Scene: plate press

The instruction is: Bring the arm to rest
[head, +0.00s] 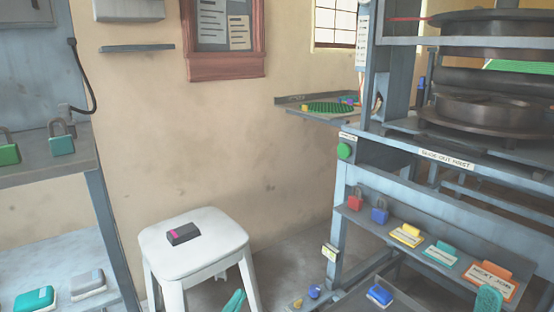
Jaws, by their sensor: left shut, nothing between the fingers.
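My left gripper (235,302) shows as teal fingertips at the bottom edge, just in front of the white stool (158,246). Its fingers are together with nothing between them; the rest of the arm is below the picture. A teal rounded part (488,299) at the bottom right looks like the tip of my right gripper, but too little shows to tell its state. It stands in front of the tag ledge. The plate press (490,112) stands at the right, with dark round platens and a grey frame.
A dark block (184,234) with a magenta mark lies on the stool. The press's ledge (455,243) holds red and blue padlocks and coloured tags. A green button (344,151) is on the frame. Grey shelving (107,222) stands left with padlocks. Floor shows between stool and press.

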